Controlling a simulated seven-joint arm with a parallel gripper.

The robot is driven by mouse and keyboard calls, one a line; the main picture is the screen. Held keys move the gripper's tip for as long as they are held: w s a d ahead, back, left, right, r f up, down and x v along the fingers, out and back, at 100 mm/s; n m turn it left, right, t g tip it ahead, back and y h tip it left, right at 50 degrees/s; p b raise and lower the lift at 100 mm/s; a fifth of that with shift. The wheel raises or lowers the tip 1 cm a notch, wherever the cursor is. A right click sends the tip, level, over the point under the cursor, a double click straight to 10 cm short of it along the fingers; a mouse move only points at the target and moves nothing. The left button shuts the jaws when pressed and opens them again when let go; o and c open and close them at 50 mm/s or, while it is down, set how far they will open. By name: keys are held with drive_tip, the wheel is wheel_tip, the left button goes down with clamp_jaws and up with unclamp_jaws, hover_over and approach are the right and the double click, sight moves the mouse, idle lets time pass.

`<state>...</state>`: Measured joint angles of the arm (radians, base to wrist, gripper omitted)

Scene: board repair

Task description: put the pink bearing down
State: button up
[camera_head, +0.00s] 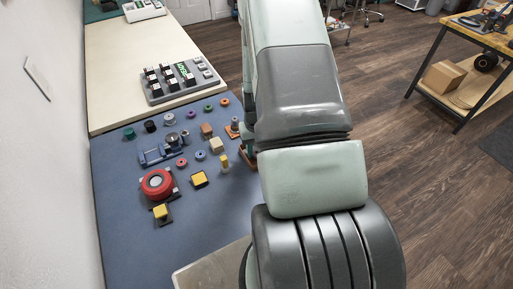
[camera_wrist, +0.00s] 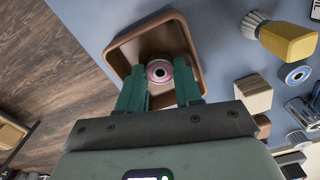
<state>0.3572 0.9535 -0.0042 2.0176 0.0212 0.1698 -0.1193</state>
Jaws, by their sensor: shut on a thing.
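The pink bearing (camera_wrist: 159,70), a ring with a pale rim and dark centre, is between my fingertips in the wrist view. My gripper (camera_wrist: 160,82), with green fingers, is shut on it. Beyond the fingers is a brown square tray (camera_wrist: 119,55) with raised walls. The bearing and fingertips appear within the tray's outline; I cannot tell whether the bearing touches its floor. In the head view my arm hides my gripper and the bearing, and only a small brown corner of the tray (camera_head: 249,158) shows.
Right of the tray in the wrist view are a yellow-handled brush (camera_wrist: 286,40), a beige block (camera_wrist: 254,95) and a blue ring (camera_wrist: 295,75). In the head view a red round device (camera_head: 157,184) and several small parts stand on the blue mat (camera_head: 120,240). The mat's front is mostly clear.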

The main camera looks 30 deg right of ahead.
drive_tip(key=o, duration=0.7)
drive_tip(key=shift+f, duration=0.1)
drive_tip(key=shift+c, duration=0.2)
wheel_tip(320, 180, up, 12)
idle(0.4)
